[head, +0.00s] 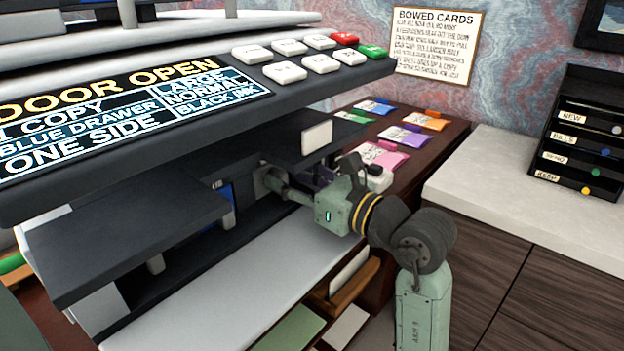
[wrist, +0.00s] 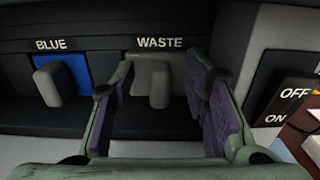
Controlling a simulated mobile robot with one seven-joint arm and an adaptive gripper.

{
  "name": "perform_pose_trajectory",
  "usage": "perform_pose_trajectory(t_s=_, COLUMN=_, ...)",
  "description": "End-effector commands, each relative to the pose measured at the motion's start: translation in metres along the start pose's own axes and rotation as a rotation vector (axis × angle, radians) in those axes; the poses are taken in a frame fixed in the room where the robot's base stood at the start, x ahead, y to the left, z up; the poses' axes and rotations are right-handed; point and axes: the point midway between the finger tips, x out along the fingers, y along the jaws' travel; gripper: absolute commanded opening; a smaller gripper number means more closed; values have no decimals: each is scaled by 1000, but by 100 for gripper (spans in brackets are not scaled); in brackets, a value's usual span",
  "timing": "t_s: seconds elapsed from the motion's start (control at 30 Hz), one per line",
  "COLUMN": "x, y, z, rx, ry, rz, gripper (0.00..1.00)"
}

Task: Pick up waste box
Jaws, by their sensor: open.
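The waste box shows as a dark front labelled WASTE with a grey handle (wrist: 153,80) in the wrist view, set in the machine. My gripper (wrist: 165,95) is open, with its two purple-padded fingers on either side of this handle. A gap shows between the handle and the right finger; whether the left finger touches it I cannot tell. In the head view my gripper (head: 275,180) reaches under the copier's panel, and its fingertips and the waste box are mostly hidden there.
A blue-marked drawer with a grey handle (wrist: 47,86) sits left of the waste box. An OFF/ON switch (wrist: 290,92) is close on the right. In the head view the copier's display panel (head: 120,105) overhangs my arm, and an open dark flap (head: 130,235) juts out at left.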

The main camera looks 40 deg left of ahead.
Motion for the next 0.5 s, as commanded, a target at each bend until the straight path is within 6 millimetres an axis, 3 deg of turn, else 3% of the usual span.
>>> perform_pose_trajectory(t_s=0.2, x=13, y=0, z=0, rx=0, ry=0, rz=-1, gripper=42)
perform_pose_trajectory(t_s=0.5, x=14, y=0, z=0, rx=0, ry=0, rz=-1, gripper=40)
